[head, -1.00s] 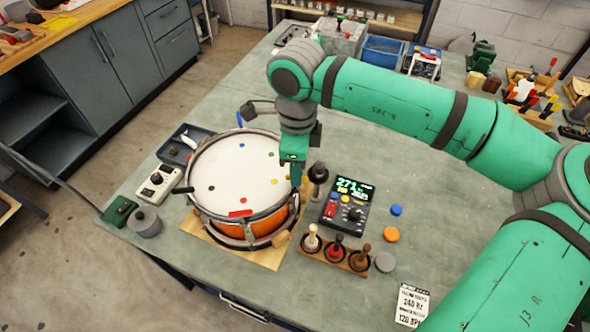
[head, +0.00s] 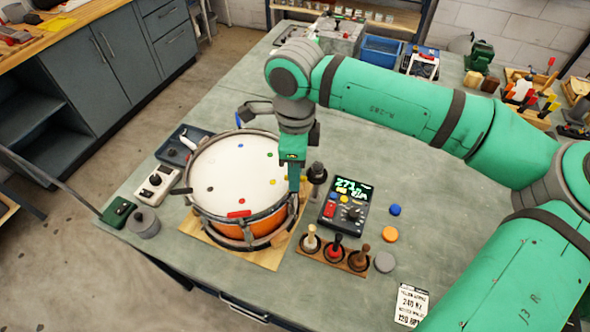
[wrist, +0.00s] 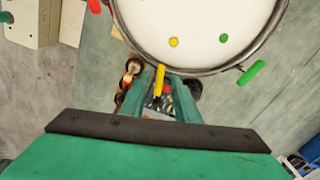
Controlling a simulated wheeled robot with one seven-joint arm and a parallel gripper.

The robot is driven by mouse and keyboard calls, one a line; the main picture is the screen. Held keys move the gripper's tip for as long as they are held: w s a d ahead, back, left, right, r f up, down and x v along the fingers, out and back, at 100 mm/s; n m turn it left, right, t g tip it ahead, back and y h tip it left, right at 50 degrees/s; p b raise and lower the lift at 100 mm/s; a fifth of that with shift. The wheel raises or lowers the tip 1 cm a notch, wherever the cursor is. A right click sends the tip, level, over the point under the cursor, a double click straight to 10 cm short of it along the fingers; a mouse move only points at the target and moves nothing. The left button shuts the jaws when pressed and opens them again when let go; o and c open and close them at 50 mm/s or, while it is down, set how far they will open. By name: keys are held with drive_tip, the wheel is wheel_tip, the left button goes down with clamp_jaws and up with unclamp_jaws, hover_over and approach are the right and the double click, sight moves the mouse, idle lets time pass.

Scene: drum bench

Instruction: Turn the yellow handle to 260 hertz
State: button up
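The yellow handle (wrist: 160,79) sticks out from the drum's rim in the wrist view, beside the yellow dot on the white drumhead (wrist: 200,20). My gripper (wrist: 160,84) has its two green fingers on either side of it, with what looks like a gap at each side. In the head view my gripper (head: 294,184) points down at the right edge of the drum (head: 262,217), and the handle is mostly hidden there. The tuner box (head: 346,203) right of the drum shows green digits that look like 271.
A green handle (wrist: 251,72) and a red handle (wrist: 94,5) sit at the rim. A stand with several mallets (head: 335,250) is close at the front right. A card (head: 411,303) appears to read 240 Hz.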

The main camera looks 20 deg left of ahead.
wheel_tip(320, 180, up, 11)
idle(0.4)
drive_tip(key=shift+f, duration=0.15)
idle(0.4)
